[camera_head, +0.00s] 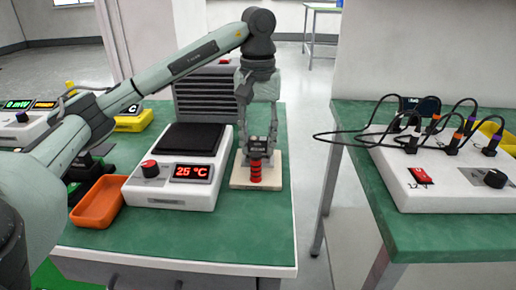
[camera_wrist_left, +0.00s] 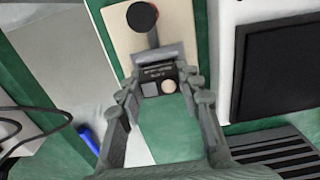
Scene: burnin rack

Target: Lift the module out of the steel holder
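The module (camera_wrist_left: 158,80) is a small dark block with pale lettering and a round light spot. It sits against the grey steel holder (camera_wrist_left: 158,57). In the head view the module (camera_head: 258,146) shows as a dark block above a red ribbed part (camera_head: 256,170) on a cream board. My left gripper (camera_wrist_left: 158,84) reaches down over it from above, with one fingertip on each side. The fingertips look very near the module's sides; whether they press on it cannot be told. The module's lower part is hidden. My right gripper is not in view.
The cream board (camera_head: 236,182) lies on the green bench. A white hot plate reading 25 °C (camera_head: 186,193) stands close left of it, an orange tray (camera_head: 97,203) further left. A grey slatted box (camera_head: 205,98) is behind. A gap separates the right bench with its cabled white unit (camera_head: 450,185).

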